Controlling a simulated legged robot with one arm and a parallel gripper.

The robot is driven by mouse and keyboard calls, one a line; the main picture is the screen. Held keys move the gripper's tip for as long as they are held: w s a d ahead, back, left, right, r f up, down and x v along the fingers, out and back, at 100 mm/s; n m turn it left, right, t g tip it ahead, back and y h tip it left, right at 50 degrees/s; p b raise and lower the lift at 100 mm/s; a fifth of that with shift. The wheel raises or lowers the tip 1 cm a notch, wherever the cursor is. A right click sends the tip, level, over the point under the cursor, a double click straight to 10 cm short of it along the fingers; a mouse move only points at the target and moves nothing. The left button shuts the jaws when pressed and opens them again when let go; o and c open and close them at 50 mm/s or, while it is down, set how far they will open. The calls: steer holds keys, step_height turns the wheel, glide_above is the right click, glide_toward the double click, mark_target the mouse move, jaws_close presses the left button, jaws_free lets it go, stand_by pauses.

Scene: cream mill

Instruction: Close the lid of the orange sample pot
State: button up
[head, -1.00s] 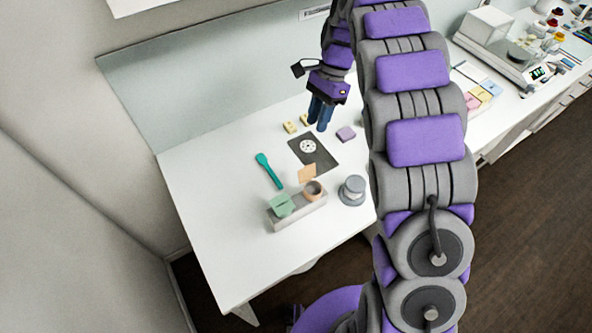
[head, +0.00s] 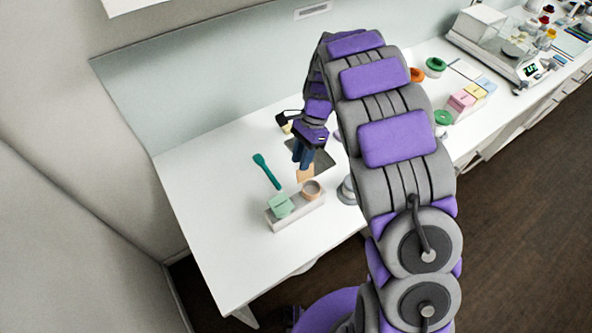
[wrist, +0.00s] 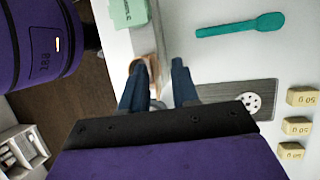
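The orange sample pot (head: 311,191) sits at the right end of a pale rack (head: 290,217). Its mouth is uncovered and its orange lid (head: 305,174) stands up at the far side. My gripper (head: 302,166) is above and just behind the lid, with blue fingers pointing down. In the wrist view my gripper (wrist: 158,68) is open, its two fingers apart, with part of the orange pot or its lid (wrist: 153,66) showing between them. I cannot tell whether a finger touches the lid. The fingers and gripper body hide part of it.
A teal spoon (head: 267,171) lies to the left. A dark mat with a white disc (wrist: 240,98) and several small yellow blocks (wrist: 297,126) lie nearby.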

mark_target(303, 173)
steer(key=d+f, duration=0.1)
steer(key=s+d+f, duration=0.1)
steer(key=f, duration=0.1)
steer(key=shift+s, duration=0.15)
steer(key=shift+s+f, duration=0.1)
steer(key=shift+f, duration=0.2)
steer(key=shift+a+f, duration=0.15)
steer(key=shift+a, duration=0.1)
steer(key=shift+a+f, duration=0.15)
steer(key=shift+a, duration=1.05)
steer(key=shift+c, duration=0.5)
steer(key=shift+d, duration=0.2)
steer(key=shift+c, duration=0.8)
steer(key=shift+d, duration=0.9)
jaws_close()
steer(key=shift+a, duration=0.35)
